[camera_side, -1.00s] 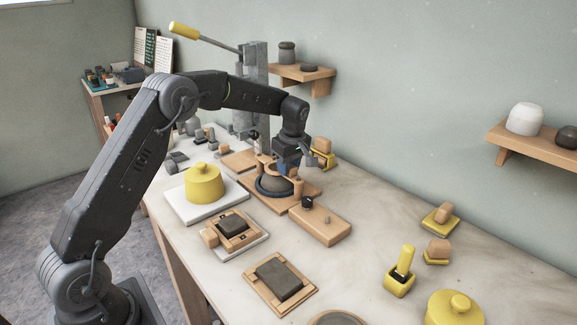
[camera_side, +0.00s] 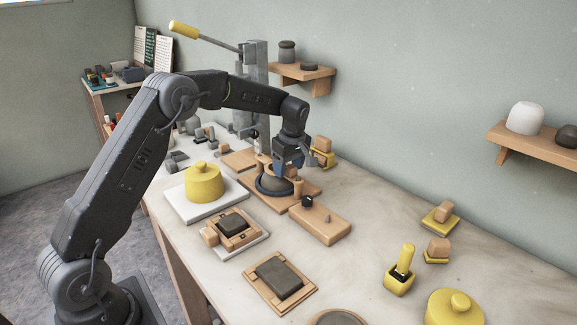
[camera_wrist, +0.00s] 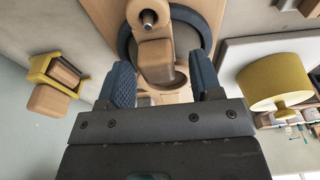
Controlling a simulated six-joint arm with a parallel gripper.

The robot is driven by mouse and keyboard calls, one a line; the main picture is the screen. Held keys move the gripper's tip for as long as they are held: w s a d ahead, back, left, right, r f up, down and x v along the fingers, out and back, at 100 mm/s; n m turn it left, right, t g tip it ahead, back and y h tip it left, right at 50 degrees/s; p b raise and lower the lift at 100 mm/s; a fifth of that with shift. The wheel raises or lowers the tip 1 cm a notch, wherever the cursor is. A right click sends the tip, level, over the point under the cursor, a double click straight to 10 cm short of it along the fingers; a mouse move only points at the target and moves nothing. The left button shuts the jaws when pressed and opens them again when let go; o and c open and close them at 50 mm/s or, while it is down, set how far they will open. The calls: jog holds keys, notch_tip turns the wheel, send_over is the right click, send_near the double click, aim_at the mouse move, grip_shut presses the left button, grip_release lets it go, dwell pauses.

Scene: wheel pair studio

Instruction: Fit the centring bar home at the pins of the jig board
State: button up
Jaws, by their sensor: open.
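The wooden jig board (camera_side: 309,190) lies on the bench and carries a dark ring (camera_side: 262,189); both also show in the wrist view, the board (camera_wrist: 103,14) and the ring (camera_wrist: 127,45). In the side view my gripper (camera_side: 288,164) hides much of the bar. I cannot tell how the bar sits at the pins.
A yellow lidded pot (camera_side: 204,186) stands on a white slab left of the board. A yellow holder with a wooden block (camera_side: 322,153) is close behind my gripper. A lever press (camera_side: 254,85) rises at the back.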

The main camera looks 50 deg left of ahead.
notch_tip(320, 180, up, 14)
jog(key=d, duration=0.2)
jog(key=shift+d+f, duration=0.15)
jog(key=shift+d, duration=0.05)
dwell(0.4)
jog(key=s+d+r+m+t, duration=0.2)
jog(key=s+d+r+m, duration=0.25)
jog(key=s, duration=0.35)
jog(key=s+d+r+m+t, duration=0.1)
jog(key=s+d+r+m, duration=0.2)
jog(key=s+d+m, duration=0.35)
jog(key=s+d+f+m+t+h, duration=0.1)
jog(key=s+f+m, duration=0.2)
jog(key=s, duration=0.6)
jog(key=s+d+f+m+t+h, duration=0.1)
jog(key=s+f+m, duration=0.3)
jog(key=s, duration=0.5)
jog(key=shift+s+d+f+t, duration=0.3)
jog(key=shift+d+f, duration=0.2)
jog(key=shift+d, duration=0.05)
